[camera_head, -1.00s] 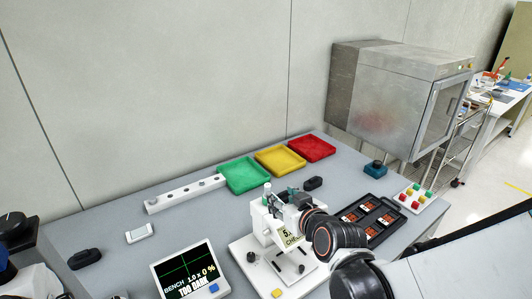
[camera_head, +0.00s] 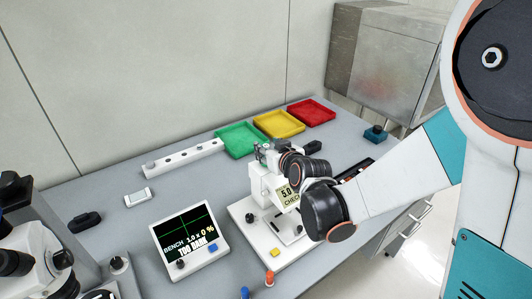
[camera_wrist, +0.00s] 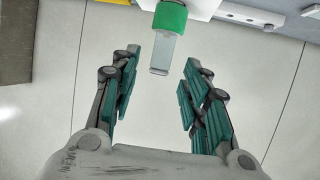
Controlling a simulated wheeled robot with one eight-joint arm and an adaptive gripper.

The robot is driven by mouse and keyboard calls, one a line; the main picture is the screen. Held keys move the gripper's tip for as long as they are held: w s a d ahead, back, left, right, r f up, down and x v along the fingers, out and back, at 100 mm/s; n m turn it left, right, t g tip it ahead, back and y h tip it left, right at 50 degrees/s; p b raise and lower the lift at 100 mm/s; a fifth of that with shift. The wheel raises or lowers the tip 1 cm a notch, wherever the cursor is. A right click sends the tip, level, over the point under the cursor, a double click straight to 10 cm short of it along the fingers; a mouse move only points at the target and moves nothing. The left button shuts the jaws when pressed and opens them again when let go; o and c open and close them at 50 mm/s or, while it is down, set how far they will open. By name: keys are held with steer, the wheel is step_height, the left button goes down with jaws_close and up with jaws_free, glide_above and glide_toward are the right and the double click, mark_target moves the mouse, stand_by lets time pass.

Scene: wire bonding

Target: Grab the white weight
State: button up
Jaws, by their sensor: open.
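My gripper (camera_wrist: 160,68) is open, with its teal-padded fingers spread on either side of a pale grey-white post (camera_wrist: 163,52). The post rises from a green collar (camera_wrist: 170,17) on a white body; the wrist view looks upside down. The post lies between the fingertips, apart from both. I cannot tell for sure that it is the white weight. In the head view my gripper (camera_head: 266,151) is at the top of the white bench machine (camera_head: 262,186), whose display reads 5.0 and CHECK. My wrist hides part of the machine.
A white rack (camera_head: 183,158) with dark round spots lies behind. Green (camera_head: 240,139), yellow (camera_head: 278,124) and red (camera_head: 311,111) trays line the wall. A screen (camera_head: 188,238) reading TOO DARK stands front left. A steel oven (camera_head: 385,55) is at the right.

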mark_target(266, 145)
steer(key=x, duration=0.3)
steer(key=shift+s+d, duration=0.1)
steer(key=c, duration=0.8)
steer(key=shift+o, duration=0.2)
steer(key=shift+r, duration=0.1)
